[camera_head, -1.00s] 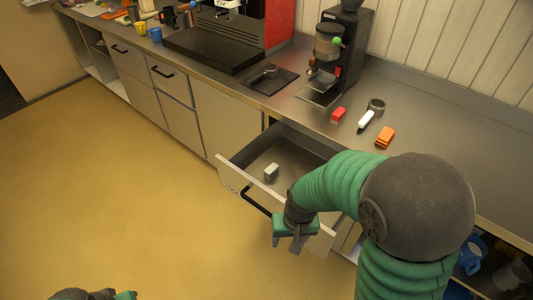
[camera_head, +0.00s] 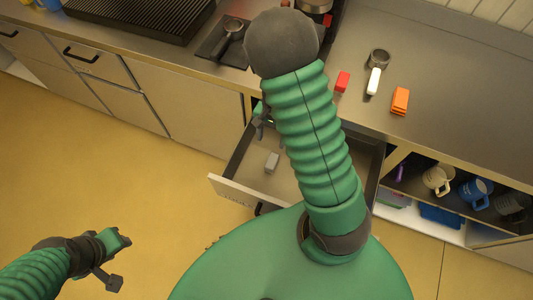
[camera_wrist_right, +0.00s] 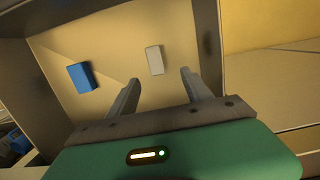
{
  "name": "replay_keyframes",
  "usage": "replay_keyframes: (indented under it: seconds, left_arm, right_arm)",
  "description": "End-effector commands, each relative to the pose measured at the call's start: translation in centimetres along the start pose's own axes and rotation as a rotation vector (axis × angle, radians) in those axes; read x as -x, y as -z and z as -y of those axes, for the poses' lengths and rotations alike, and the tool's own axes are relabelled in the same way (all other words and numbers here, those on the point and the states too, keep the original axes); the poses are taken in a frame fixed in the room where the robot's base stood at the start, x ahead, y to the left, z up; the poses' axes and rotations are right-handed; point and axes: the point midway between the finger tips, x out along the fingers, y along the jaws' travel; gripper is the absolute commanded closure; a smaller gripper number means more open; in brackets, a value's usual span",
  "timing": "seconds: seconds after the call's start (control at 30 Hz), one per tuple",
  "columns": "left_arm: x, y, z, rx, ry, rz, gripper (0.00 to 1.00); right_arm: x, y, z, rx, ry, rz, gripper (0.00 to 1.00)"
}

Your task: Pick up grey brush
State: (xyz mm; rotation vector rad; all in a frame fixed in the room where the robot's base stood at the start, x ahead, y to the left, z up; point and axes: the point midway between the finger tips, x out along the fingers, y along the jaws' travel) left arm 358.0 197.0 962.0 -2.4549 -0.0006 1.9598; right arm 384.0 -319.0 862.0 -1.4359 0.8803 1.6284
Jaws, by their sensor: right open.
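The grey brush (camera_head: 271,162), a small pale block, lies on the floor of the open drawer (camera_head: 232,190). In the right wrist view the brush (camera_wrist_right: 154,60) lies just beyond the fingertips, roughly between their lines, and apart from them. My right gripper (camera_wrist_right: 160,79) is open and empty, over the drawer. In the head view it is mostly hidden behind my right arm. My left gripper (camera_head: 118,262) hangs over the floor at the lower left, far from the drawer; its opening is unclear.
A blue block (camera_wrist_right: 81,77) lies in the drawer beside the brush. Mugs (camera_head: 438,179) stand on an open shelf at right. The drawer walls surround my right gripper's area.

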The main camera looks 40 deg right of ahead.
Motion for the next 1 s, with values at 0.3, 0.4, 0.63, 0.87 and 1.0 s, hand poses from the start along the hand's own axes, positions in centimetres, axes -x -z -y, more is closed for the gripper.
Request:
replay_keyframes:
  seconds: [0.3,0.4,0.63,0.87,1.0]
  left_arm:
    - [-1.5,-0.4,0.0,0.0,0.0,0.0,0.64]
    - [-1.6,-0.4,0.0,0.0,0.0,0.0,0.64]
    - [-2.1,-0.5,0.0,0.0,0.0,0.0,0.64]
    - [-2.2,-0.5,0.0,0.0,0.0,0.0,0.64]
    - [-2.2,-0.5,0.0,0.0,0.0,0.0,0.64]
  right_arm:
    - [-8.2,0.3,0.1,0.0,-0.005,0.004,0.42]
    - [-9.1,0.2,0.1,0.001,-0.004,0.003,0.42]
    - [-12.8,0.3,-0.8,0.0,-0.004,0.004,0.42]
    - [-14.3,0.3,-0.6,0.002,-0.002,0.002,0.42]
    - [-14.3,0.3,-0.6,0.002,-0.002,0.002,0.46]
